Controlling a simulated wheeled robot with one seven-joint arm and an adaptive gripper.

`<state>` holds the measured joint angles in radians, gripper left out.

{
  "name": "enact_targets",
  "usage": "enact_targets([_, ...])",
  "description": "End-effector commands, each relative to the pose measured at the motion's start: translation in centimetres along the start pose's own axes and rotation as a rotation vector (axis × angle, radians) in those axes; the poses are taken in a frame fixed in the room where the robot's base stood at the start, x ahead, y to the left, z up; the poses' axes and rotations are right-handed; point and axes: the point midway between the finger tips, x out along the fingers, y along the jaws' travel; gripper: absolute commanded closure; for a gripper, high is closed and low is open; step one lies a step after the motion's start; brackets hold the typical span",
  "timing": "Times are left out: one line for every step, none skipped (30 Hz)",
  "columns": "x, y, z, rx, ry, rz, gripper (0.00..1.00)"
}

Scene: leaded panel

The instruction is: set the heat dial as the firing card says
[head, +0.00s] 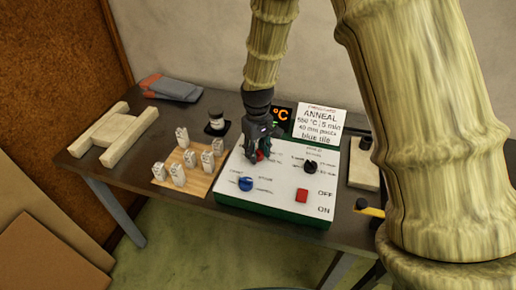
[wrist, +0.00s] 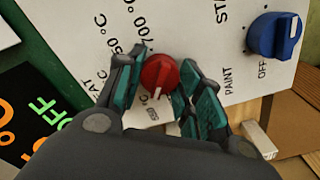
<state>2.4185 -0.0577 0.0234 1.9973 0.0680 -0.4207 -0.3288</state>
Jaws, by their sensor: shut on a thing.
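The red heat dial (wrist: 158,72) sits on the white control panel (head: 285,199). My gripper (head: 261,152) comes down from above and is shut on the dial, with a finger on each side in the wrist view (wrist: 164,70). The dial's white pointer line points toward the bottom of the wrist view, near a partly hidden °C label. A 700 °C label and one ending in 50 °C lie to its upper left. The firing card (head: 319,122) stands behind the panel and reads ANNEAL, what looks like 550 °C, 5 min, 40 mm pieces, blue tile.
The panel also has a blue knob (head: 246,184), a black knob (head: 310,167) and a red switch (head: 302,195) by OFF and ON. A dark display (head: 281,115) stands behind my gripper. White pieces on a wooden board (head: 205,183) stand to the left.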

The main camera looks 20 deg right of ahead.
Motion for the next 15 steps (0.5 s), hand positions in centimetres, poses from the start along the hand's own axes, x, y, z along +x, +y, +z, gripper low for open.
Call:
enact_targets([-0.24, 0.08, -0.02, 0.024, 0.000, 0.001, 0.88])
enact_targets([-0.23, 0.08, -0.01, 0.039, 0.000, 0.001, 0.88])
enact_targets([-0.21, 0.08, -0.01, 0.056, 0.000, 0.001, 0.88])
enact_targets([-0.20, 0.09, -0.01, 0.068, 0.000, 0.001, 0.88])
enact_targets([-0.19, 0.09, -0.01, 0.078, 0.000, 0.001, 0.88])
enact_targets([-0.18, 0.10, 0.00, 0.090, 0.000, 0.001, 0.88])
enact_targets([-0.17, 0.10, 0.00, 0.098, 0.000, 0.001, 0.88])
enact_targets([-0.16, 0.10, 0.00, 0.106, 0.000, 0.001, 0.88])
enact_targets([-0.15, 0.10, 0.00, 0.114, 0.000, 0.001, 0.88])
enact_targets([-0.14, 0.10, 0.00, 0.119, 0.000, 0.001, 0.88])
enact_targets([-0.14, 0.10, 0.00, 0.123, 0.000, 0.001, 0.88])
enact_targets([-0.13, 0.10, 0.00, 0.127, 0.000, 0.001, 0.88])
enact_targets([-0.12, 0.10, 0.00, 0.129, 0.000, 0.001, 0.88])
enact_targets([-0.12, 0.10, 0.00, 0.131, 0.000, 0.001, 0.88])
enact_targets([-0.12, 0.11, 0.00, 0.132, 0.000, 0.001, 0.88])
